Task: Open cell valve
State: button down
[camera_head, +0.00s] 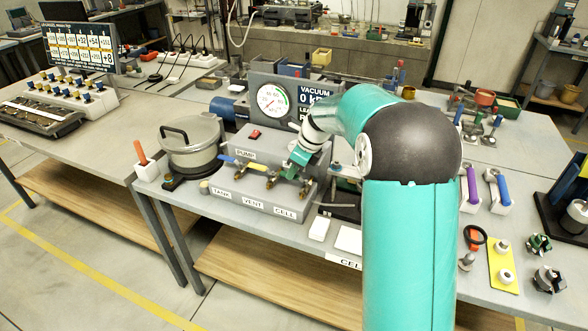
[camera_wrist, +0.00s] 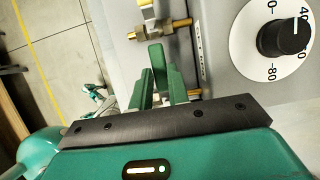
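The valve box (camera_head: 238,190) stands on the bench, with brass valves above labels TANK, VENT and CELL. The cell valve (camera_head: 272,181) is at the right end, partly covered by my arm. In the head view my gripper (camera_head: 300,158) is just above the cell valve.
A round pressure gauge (camera_head: 272,100) and a vacuum display stand behind the box. A lidded pot (camera_head: 191,143) is to its left. A dial with a black knob (camera_wrist: 287,37) is near my gripper.

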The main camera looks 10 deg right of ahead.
jog(key=shift+s+a+n, duration=0.1)
jog(key=shift+n, duration=0.2)
jog(key=n, duration=0.1)
jog(key=s+n+g, duration=0.1)
jog(key=n, duration=0.1)
jog(key=n+g, duration=0.1)
jog(key=shift+s+a+y, duration=0.15)
jog(key=shift+a+y, duration=0.1)
jog(key=shift+y, duration=0.05)
jog(key=n, duration=0.1)
jog(key=s+n+g, duration=0.1)
jog(key=n, duration=0.3)
jog(key=shift+s+g, duration=0.25)
jog(key=shift+g, duration=0.15)
jog(key=n, duration=0.1)
jog(key=s+n+g, duration=0.1)
jog(key=n, duration=0.2)
jog(key=shift+s+d+g, duration=0.15)
jog(key=shift+d+g, duration=0.1)
jog(key=shift+g, duration=0.05)
jog(key=shift+s+d+n+g+h, duration=0.15)
jog(key=shift+n+g+h, duration=0.1)
jog(key=shift+n, duration=0.5)
jog(key=shift+s+d+n+g+h, duration=0.2)
jog(key=shift+n+h, duration=0.1)
jog(key=shift+n, duration=0.4)
jog(key=shift+s+d+n+g+h, duration=0.15)
jog(key=shift+n+h, duration=0.1)
jog(key=shift+n, duration=0.5)
